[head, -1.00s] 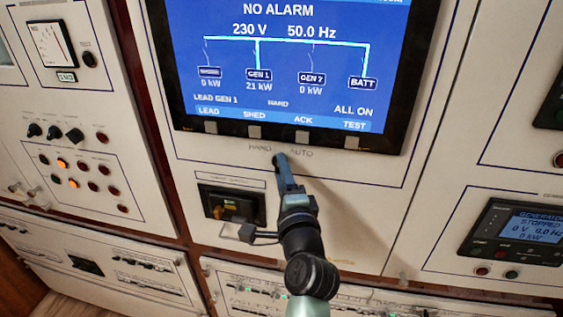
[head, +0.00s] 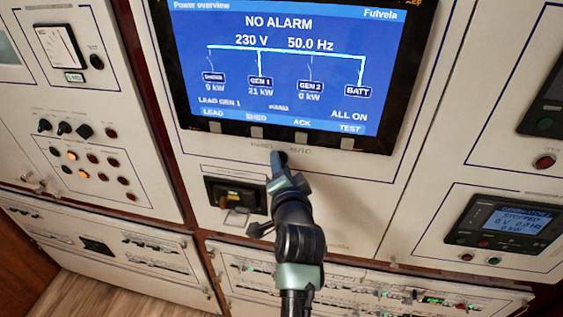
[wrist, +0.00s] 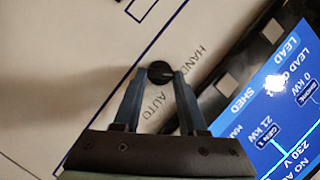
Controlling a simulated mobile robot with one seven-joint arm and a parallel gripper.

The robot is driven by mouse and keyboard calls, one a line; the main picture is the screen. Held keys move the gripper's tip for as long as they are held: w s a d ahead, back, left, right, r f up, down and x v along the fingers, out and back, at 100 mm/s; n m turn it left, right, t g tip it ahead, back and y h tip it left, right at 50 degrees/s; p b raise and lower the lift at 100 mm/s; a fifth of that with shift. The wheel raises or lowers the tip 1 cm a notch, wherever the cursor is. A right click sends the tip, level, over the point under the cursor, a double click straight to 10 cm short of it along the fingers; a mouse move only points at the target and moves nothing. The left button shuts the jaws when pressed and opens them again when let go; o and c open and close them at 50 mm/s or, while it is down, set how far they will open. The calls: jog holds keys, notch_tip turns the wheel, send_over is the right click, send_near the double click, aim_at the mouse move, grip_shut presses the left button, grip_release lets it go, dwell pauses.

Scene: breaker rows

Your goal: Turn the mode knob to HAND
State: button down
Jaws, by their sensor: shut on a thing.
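The mode knob (wrist: 160,72) is a small round black knob on the pale panel, between the printed words HAND and AUTO in the wrist view. My gripper (wrist: 161,75) has one finger on each side of it and is shut on it. In the head view my gripper (head: 280,160) reaches the panel just below the big display and largely hides the knob. Which way the knob points is too small to tell. The labels beside it are blurred in the head view.
The blue display (head: 290,70) above reads NO ALARM, with a row of buttons under it. A breaker with a yellow part (head: 235,198) sits below left of my gripper. Knobs and lamps fill the left panel; a generator controller (head: 505,220) is at right.

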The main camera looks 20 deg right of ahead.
dwell(0.5)
jog(key=shift+c, duration=2.3)
grip_release()
jog(key=b+v, duration=0.4)
jog(key=v, duration=0.9)
